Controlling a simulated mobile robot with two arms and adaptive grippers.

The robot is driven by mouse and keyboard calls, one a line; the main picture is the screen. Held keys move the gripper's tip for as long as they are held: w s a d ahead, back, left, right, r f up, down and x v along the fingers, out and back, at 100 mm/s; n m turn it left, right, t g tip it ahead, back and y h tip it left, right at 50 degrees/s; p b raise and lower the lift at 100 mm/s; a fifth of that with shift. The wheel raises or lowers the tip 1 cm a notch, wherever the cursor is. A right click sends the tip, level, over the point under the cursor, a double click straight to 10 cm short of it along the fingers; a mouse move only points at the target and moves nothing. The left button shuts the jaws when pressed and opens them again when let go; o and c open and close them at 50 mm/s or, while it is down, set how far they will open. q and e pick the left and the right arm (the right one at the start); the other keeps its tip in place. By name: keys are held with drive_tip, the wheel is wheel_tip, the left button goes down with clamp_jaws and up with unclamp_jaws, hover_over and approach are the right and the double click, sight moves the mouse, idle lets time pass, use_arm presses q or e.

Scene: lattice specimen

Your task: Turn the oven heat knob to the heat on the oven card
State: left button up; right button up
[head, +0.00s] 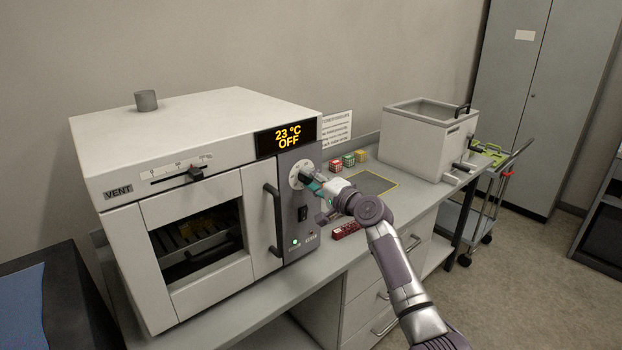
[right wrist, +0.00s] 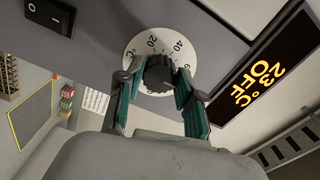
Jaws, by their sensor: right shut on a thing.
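The oven (head: 205,185) stands on the bench at the left, its display (head: 287,137) reading 23 °C OFF. The heat knob (right wrist: 157,72) is dark and ridged, on a white dial (right wrist: 138,42) with figures such as 20 and 40. My right gripper (head: 308,183) is at the dial on the oven's right panel. In the right wrist view its teal fingers (right wrist: 160,82) are shut on the knob from both sides. The display also shows in the right wrist view (right wrist: 262,80). A white printed card (head: 337,128) stands behind the oven; its text is too small to read. My left gripper is not in view.
Below the dial is a black rocker switch (head: 302,213). Small lattice blocks (head: 348,160) and a yellow-outlined mat (head: 374,181) lie right of the oven. A dark red object (head: 346,230) lies near the bench's front edge. A grey bath (head: 430,138) stands farther right.

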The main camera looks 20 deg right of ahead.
idle(0.5)
drive_tip(key=o, duration=1.2)
drive_tip(key=shift+c, duration=0.2)
drive_tip(key=shift+s, duration=0.1)
drive_tip(key=v, duration=1.2)
